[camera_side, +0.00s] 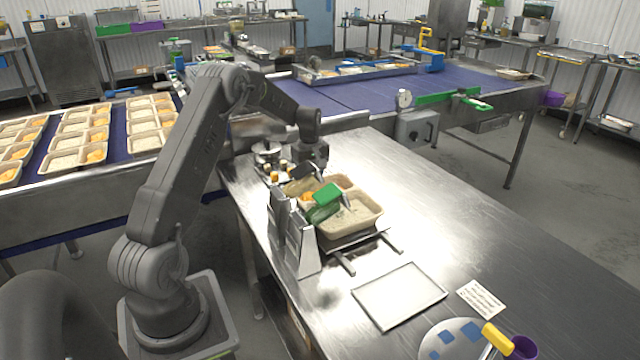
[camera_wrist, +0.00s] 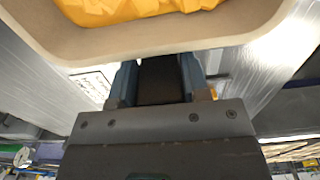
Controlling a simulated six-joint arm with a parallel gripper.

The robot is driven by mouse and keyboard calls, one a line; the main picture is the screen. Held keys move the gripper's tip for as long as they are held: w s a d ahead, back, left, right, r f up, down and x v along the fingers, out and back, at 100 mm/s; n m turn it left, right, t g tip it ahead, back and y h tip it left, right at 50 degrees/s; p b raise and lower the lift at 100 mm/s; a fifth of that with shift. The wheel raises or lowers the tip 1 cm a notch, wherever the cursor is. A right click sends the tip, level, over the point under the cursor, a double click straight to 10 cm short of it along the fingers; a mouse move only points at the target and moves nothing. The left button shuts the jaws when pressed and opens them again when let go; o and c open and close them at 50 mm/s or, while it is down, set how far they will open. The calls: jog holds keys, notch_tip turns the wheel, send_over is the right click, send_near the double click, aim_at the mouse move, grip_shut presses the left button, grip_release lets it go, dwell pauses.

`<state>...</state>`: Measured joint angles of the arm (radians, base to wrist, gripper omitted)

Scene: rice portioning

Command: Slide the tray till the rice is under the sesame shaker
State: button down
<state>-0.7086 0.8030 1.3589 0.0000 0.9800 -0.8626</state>
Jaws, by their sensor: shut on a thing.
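The tray (camera_side: 352,232) is a beige compartment tray on a dark slide with two rails on the steel table. Pale rice (camera_side: 352,212) fills its near right compartment. Orange food (camera_side: 306,196) shows at its far left, and also fills the compartment above my fingers in the wrist view (camera_wrist: 140,8). My gripper (camera_wrist: 158,75) is shut on a dark block (camera_wrist: 160,82) just beside the tray's rim. In the side view, my wrist is at the tray's far end and the fingertips are hard to make out. I cannot tell which item is the sesame shaker.
A metal stand (camera_side: 303,250) is close on the tray's left, and a green piece (camera_side: 327,195) hangs over the tray. An empty shallow metal tray (camera_side: 400,296), a card (camera_side: 481,299) and a round white plate (camera_side: 440,345) lie nearer. The table's right side is clear.

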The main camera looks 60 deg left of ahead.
jog(key=shift+a+r, duration=0.1)
jog(key=shift+a, duration=2.15)
jog(key=c, duration=1)
grip_release()
jog(key=shift+a, duration=0.1)
jog(key=o, duration=0.4)
notch_tip(320, 180, up, 14)
jog(key=shift+d, duration=0.2)
